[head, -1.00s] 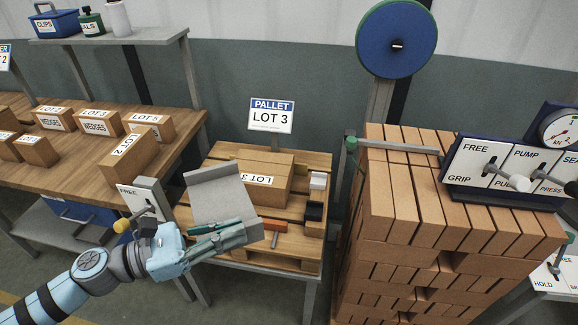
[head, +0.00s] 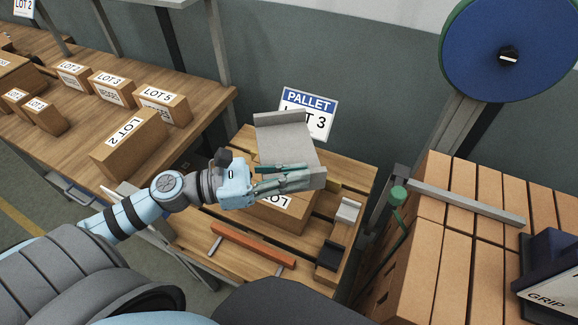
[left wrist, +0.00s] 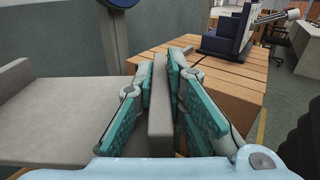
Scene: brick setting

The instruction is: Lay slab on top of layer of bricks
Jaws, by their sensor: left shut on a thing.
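My left gripper (head: 283,180) is shut on the raised edge of a grey slab-like piece (head: 285,140), which has upturned ends. It holds this piece above the pallet, over the wooden box marked LOT (head: 268,215), and hides part of that box. In the left wrist view, the green finger pads (left wrist: 161,100) pinch the grey raised edge, and the piece's flat face (left wrist: 70,120) extends left. The stacked bricks (head: 455,215) stand at the right, with a flat top of close-laid bricks. The piece is apart from them. My right gripper is not in view.
The wooden pallet (head: 345,172) carries an orange-brown bar (head: 252,243) and small white and black blocks (head: 335,240). A wooden table (head: 200,115) with several labelled blocks is at left.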

